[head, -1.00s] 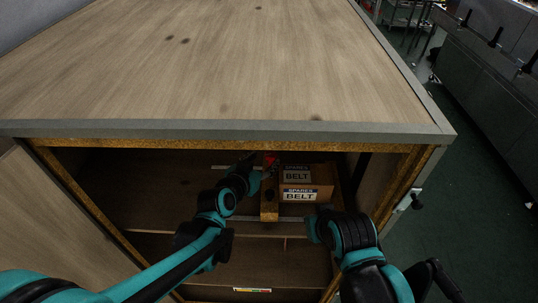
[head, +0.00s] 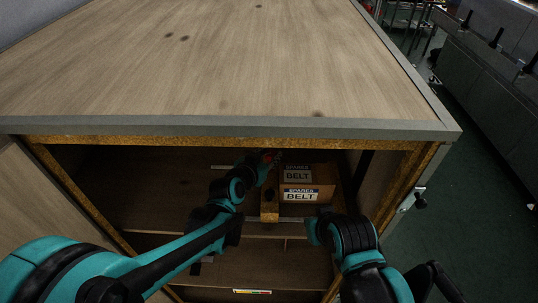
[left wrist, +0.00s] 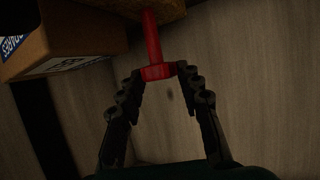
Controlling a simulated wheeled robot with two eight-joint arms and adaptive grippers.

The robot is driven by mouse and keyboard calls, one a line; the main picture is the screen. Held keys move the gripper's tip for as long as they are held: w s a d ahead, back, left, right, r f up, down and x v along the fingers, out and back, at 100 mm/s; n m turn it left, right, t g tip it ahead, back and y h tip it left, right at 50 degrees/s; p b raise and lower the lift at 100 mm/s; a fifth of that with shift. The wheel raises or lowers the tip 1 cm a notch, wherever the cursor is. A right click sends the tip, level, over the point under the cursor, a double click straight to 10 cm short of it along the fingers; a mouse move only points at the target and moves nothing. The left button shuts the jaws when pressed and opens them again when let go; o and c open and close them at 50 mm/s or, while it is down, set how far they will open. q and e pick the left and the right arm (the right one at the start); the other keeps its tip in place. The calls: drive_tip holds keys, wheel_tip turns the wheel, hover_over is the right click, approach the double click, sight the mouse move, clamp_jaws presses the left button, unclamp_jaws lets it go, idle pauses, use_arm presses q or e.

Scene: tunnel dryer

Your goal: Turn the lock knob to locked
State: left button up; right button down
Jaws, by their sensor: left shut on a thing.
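A red T-shaped knob (left wrist: 153,45) shows in the left wrist view, with its stem running up to a wooden post (left wrist: 150,6) and its crossbar toward me. My left gripper (left wrist: 159,74) is shut on the crossbar, with one fingertip at each end. In the head view the left gripper (head: 265,163) reaches into the dark cabinet, and only a little of the red knob (head: 269,156) shows beside the top of the wooden post (head: 269,206). Any lock marking is not readable. My right arm is folded at the cabinet front; its jaw state is unclear.
Cardboard boxes (head: 312,180) marked SPARES BELT stand right of the post on the shelf. The wooden cabinet top (head: 220,70) overhangs the opening. A black-knobbed latch (head: 419,200) sits on the right frame. An open door panel (head: 40,220) is at left.

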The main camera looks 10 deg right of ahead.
use_arm(q)
drive_tip(key=shift+a+f+m+g, duration=0.1)
drive_tip(key=shift+m+g, duration=0.2)
drive_tip(key=shift+w+a+m+g+h, duration=0.15)
drive_tip(key=shift+w+m+g+h, duration=0.05)
drive_tip(key=shift+m+g+h, duration=0.75)
drive_tip(key=shift+m+g+h+b, duration=0.3)
drive_tip(key=shift+m+g+h, duration=0.45)
drive_tip(key=shift+m+h, duration=0.25)
drive_tip(key=shift+y, duration=0.25)
drive_tip(key=o, duration=1.2)
drive_tip(key=shift+c, duration=0.2)
drive_tip(key=v, duration=1.2)
